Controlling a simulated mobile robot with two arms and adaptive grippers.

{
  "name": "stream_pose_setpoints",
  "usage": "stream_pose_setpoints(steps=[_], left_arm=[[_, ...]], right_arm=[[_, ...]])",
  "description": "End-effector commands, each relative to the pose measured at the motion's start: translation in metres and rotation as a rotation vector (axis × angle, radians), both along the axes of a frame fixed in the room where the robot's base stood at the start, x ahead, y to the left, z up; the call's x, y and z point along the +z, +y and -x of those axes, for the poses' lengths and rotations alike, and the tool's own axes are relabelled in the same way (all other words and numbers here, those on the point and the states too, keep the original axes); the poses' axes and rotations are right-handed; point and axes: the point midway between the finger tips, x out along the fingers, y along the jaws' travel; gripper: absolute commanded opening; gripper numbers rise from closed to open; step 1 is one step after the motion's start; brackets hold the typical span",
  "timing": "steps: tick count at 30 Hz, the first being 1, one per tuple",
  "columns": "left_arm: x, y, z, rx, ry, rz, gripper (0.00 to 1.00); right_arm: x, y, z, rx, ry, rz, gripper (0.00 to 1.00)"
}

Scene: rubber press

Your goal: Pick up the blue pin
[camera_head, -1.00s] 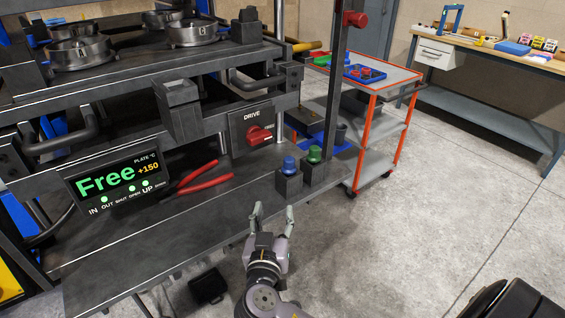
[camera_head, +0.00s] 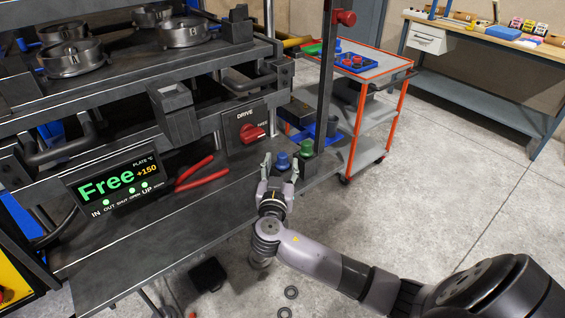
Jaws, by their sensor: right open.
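The blue pin (camera_head: 282,158) stands upright in a dark block at the right end of the press's front shelf. A green pin (camera_head: 307,147) stands in a second dark block just to its right. My right gripper (camera_head: 279,167) is open at the blue pin, with one finger at its left and the other at its lower right. Whether the fingers touch it I cannot tell. The gripper hides most of the blue pin's block. My left gripper does not show.
Red-handled pliers (camera_head: 195,177) lie on the shelf (camera_head: 150,235) to the left, below the DRIVE panel (camera_head: 246,128). A dark upright post (camera_head: 326,80) rises just behind the green pin. An orange-framed cart (camera_head: 372,75) stands behind at the right.

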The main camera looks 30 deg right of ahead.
Motion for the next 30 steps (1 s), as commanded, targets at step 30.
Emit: stream_pose_setpoints(steps=[30], left_arm=[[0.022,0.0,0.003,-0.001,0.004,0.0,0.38]], right_arm=[[-0.001,-0.028,-0.035,-0.001,0.001,0.001,0.21]])
